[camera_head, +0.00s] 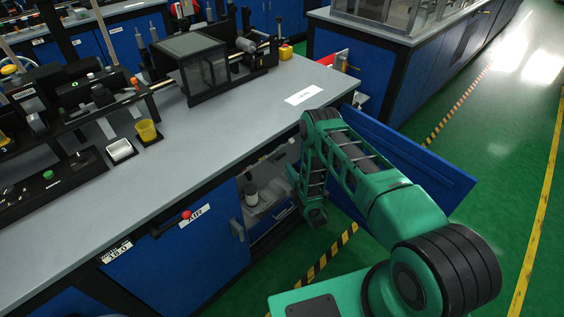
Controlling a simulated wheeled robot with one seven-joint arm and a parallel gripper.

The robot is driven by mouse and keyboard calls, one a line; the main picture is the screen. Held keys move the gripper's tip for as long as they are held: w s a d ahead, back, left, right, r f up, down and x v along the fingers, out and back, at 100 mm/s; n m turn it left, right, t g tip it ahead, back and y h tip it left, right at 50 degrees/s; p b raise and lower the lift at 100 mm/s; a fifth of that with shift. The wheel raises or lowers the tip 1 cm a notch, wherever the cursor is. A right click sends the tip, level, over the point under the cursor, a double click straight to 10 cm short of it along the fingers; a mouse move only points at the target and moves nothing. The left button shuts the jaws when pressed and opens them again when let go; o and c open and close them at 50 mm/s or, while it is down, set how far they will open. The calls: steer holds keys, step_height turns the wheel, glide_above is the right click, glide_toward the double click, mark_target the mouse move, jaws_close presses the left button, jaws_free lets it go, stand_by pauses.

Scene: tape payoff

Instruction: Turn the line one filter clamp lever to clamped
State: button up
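My green arm reaches down beside the front of the grey-topped bench, and my gripper (315,217) hangs at its end, just outside an open bench cabinet. Its fingers are small and dark, and I cannot tell whether they are open or shut. Inside the cabinet is a grey filter unit (268,200) with a dark-topped cylinder (251,190) at its left. I cannot make out the clamp lever for certain; it is too small or hidden by my arm. My gripper is to the right of the filter unit, with no clear contact.
The blue cabinet door (425,165) stands open to the right, behind my arm. A red knob (186,215) is on the bench front, left of the opening. Green floor is free on the right.

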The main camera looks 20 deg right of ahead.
mark_target(281, 158)
steer(key=w, duration=0.8)
steer(key=shift+w+a, duration=0.15)
steer(key=shift+a, duration=0.3)
steer(key=shift+c, duration=0.3)
jaws_close()
